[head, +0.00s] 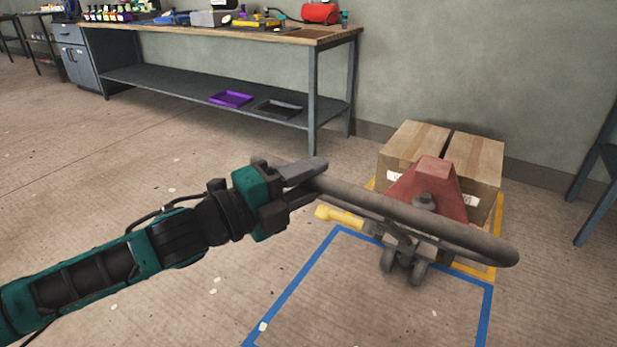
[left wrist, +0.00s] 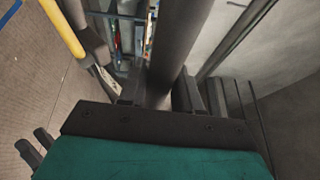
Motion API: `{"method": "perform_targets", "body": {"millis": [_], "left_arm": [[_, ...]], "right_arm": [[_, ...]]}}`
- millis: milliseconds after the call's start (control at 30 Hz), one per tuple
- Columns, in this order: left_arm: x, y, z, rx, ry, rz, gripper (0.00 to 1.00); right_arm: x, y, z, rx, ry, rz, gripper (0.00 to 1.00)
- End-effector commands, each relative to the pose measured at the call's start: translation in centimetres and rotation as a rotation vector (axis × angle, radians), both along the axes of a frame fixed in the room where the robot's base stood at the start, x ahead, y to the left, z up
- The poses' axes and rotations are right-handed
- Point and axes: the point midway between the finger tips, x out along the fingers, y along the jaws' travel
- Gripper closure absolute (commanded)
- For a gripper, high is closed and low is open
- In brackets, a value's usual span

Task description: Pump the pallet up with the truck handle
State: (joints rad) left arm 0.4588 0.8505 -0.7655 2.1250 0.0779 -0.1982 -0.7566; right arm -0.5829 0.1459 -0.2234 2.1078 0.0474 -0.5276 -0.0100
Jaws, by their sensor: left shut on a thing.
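The pallet truck's grey handle (head: 430,218) stretches from my left gripper towards the right in the head view. My left gripper (head: 316,182) is shut on the handle's left end. In the left wrist view the grey handle bar (left wrist: 178,45) runs up from between the fingers (left wrist: 160,98). The red truck body (head: 430,188) stands behind the handle, with small wheels (head: 404,268) below. A yellow lever (head: 340,215) sticks out to the left; it also shows in the left wrist view (left wrist: 62,28). The pallet itself cannot be made out. My right gripper is not in view.
A blue taped outline (head: 300,280) marks bare floor in front. A workbench (head: 200,80) with tools and trays stands along the wall. The floor at left is open.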

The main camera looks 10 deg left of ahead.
Motion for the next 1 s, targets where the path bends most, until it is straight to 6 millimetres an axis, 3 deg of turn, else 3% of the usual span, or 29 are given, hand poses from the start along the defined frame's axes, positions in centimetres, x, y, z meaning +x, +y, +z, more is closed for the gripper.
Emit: {"method": "perform_targets", "body": {"millis": [67,100,300,767,1000], "left_arm": [[0.1,0.1,-0.9,0.006,0.021,0.006,1.0],[0.1,0.1,-0.9,0.006,0.021,0.006,0.66],[0.1,0.1,-0.7,0.004,0.016,0.005,0.47],[0.0,0.1,-0.4,0.003,0.008,0.002,0.46],[-1.3,1.4,-0.5,0.004,0.01,0.004,0.46]], "right_arm": [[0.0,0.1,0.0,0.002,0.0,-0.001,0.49],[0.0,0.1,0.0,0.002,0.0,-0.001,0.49],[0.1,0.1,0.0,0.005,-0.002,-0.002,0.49],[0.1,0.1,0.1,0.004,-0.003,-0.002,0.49],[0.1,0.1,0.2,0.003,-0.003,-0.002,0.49]]}}
